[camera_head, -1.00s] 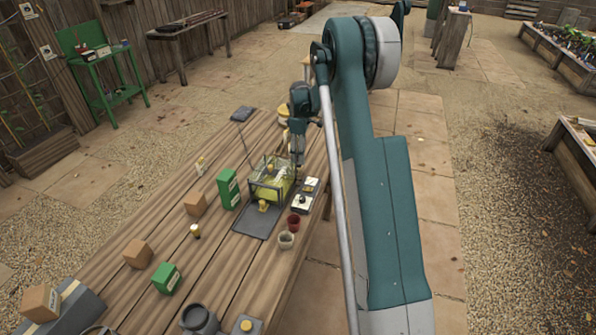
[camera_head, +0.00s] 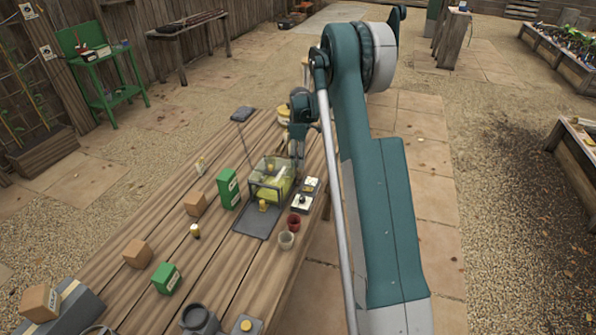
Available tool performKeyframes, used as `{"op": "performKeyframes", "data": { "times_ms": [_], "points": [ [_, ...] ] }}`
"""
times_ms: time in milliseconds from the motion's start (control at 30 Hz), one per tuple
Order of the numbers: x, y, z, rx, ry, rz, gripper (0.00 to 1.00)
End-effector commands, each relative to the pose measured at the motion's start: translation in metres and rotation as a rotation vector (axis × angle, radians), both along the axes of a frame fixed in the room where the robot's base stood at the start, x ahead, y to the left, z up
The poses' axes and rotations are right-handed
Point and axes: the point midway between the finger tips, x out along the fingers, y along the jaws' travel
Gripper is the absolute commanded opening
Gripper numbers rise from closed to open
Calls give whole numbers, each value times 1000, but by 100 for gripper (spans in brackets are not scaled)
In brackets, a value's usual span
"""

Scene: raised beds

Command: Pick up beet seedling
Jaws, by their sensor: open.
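My gripper (camera_head: 296,168) points down over the wooden table, just behind and right of a clear box with yellow-green contents (camera_head: 270,180). Its fingers are small and partly lost against the box, but it is open and I see nothing held. I cannot make out a beet seedling for certain. Small pale trays with dark spots (camera_head: 302,203) lie right of the box, in front of my gripper. A red pot (camera_head: 294,222) and a pale grey pot (camera_head: 286,240) stand nearer, by the table's right edge.
A green carton (camera_head: 228,188) stands left of the box, and a dark mat (camera_head: 256,222) lies in front. Brown blocks (camera_head: 138,253), a small green box (camera_head: 166,279) and a grey watering can (camera_head: 199,319) occupy the near table. Bare planks lie between them.

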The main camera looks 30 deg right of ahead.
Motion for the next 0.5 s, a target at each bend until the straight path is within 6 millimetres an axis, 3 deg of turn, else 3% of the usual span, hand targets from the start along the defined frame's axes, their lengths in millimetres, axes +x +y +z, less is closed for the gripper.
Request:
{"op": "performKeyframes", "data": {
  "times_ms": [167, 500],
  "points": [
    [0, 0, -8, 0, 0, 0, 43],
    [0, 2, -44, 0, 0, 0, 43]
  ]
}}
